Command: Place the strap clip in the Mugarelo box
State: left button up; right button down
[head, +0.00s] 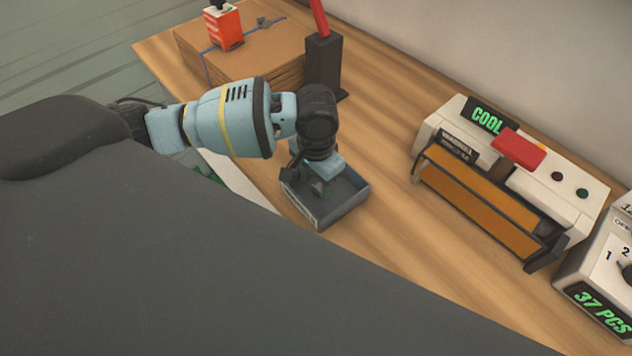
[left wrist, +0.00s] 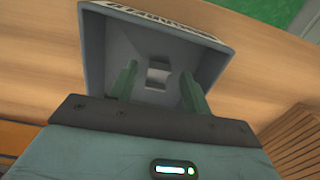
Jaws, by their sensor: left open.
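The box (head: 344,208) is a small grey open-topped tray on the wooden table, near the middle of the head view. It also shows in the left wrist view (left wrist: 97,48), with a label on its outer wall too steep to read. A small pale grey metal piece, seemingly the strap clip (left wrist: 158,74), shows inside the box, in line with the gap between my fingers. My left gripper (head: 326,186) points down into the box. In the left wrist view its two green fingers (left wrist: 158,82) are apart, with nothing visibly pinched between them. My right gripper is out of view.
A dark holder (head: 323,65) with a red-handled tool is near my wrist. A sealer machine (head: 480,190) and a counter (head: 600,300) stand right. Table between is clear.

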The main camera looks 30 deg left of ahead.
aim_at(316, 187)
pick_arm(q)
notch_tip(316, 187, up, 6)
jog(key=shift+r+p, duration=0.15)
jog(key=shift+p, duration=0.15)
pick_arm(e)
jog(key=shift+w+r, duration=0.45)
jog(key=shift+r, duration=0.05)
